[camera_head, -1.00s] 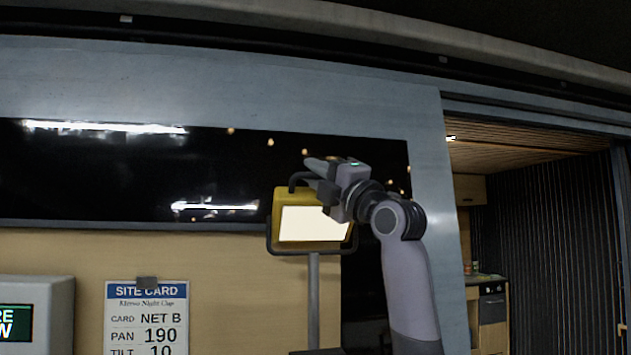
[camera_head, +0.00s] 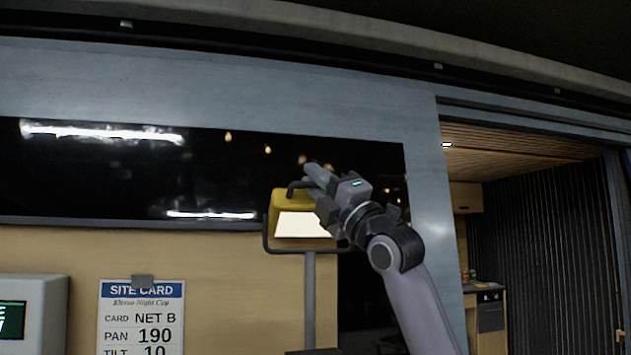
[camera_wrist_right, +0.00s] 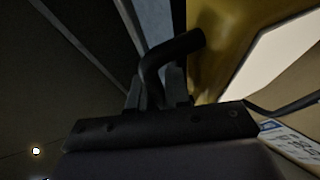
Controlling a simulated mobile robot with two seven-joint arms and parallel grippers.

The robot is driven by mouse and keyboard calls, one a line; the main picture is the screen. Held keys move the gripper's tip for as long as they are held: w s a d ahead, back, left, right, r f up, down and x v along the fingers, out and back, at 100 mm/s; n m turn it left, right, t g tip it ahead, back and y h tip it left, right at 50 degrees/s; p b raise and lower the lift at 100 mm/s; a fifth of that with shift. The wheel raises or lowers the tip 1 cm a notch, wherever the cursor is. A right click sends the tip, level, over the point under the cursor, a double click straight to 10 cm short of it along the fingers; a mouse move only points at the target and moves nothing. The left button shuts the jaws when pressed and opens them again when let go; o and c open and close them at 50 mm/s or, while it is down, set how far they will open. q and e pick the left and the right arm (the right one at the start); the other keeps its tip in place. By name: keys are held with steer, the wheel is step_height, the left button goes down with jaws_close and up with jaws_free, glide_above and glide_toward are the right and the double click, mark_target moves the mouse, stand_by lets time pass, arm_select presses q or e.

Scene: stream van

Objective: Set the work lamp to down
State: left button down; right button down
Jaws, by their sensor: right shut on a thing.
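The work lamp (camera_head: 283,203) is a yellow box with a lit white panel and a dark frame, on a grey post (camera_head: 310,290). Its face tilts somewhat downward. A black bent handle (camera_head: 298,184) rises at its top. My right gripper (camera_head: 312,179) is at the lamp's upper right, shut on that handle. In the right wrist view the black handle (camera_wrist_right: 172,52) passes between the fingers, with the yellow housing (camera_wrist_right: 222,35) and pale lit panel beside it. My left gripper does not show.
A site card (camera_head: 142,318) hangs on the wooden wall at lower left, beside a pale box with a screen (camera_head: 30,315). A dark glossy window (camera_head: 110,175) lies behind the lamp. A doorway to a wood-ceilinged space opens at right.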

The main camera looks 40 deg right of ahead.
steer(key=c, duration=1.4)
jaws_free()
steer(key=shift+s+a, duration=0.1)
steer(key=shift+c, duration=0.2)
steer(key=b+v, duration=0.3)
steer(key=v, duration=0.4)
